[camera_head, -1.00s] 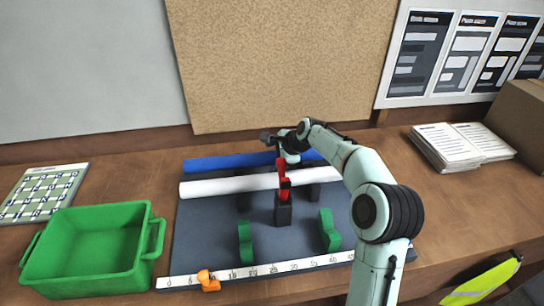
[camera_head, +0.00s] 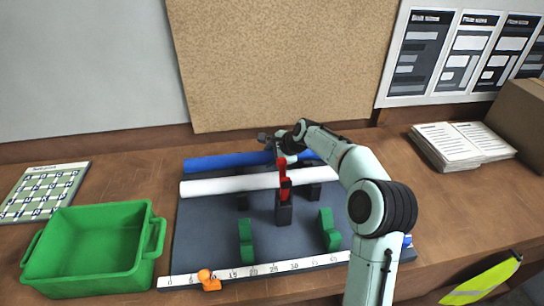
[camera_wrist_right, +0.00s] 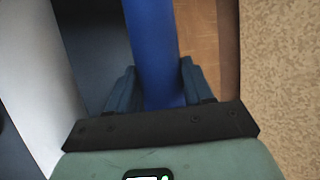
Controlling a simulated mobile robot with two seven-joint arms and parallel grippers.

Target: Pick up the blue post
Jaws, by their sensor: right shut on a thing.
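The blue post (camera_head: 228,161) lies lengthwise at the back of the dark work mat, behind the white post (camera_head: 228,184). My right gripper (camera_head: 287,158) is over the blue post, right of its middle, and is shut on it. In the right wrist view the blue post (camera_wrist_right: 152,50) runs between the two fingers of the right gripper (camera_wrist_right: 158,85). Whether the post is clear of the mat cannot be told. My left gripper is not in view.
Two green holders (camera_head: 246,240) (camera_head: 329,230) and an orange piece (camera_head: 208,280) sit near the ruler (camera_head: 255,270). A green bin (camera_head: 95,250) stands left; papers (camera_head: 460,145) lie right.

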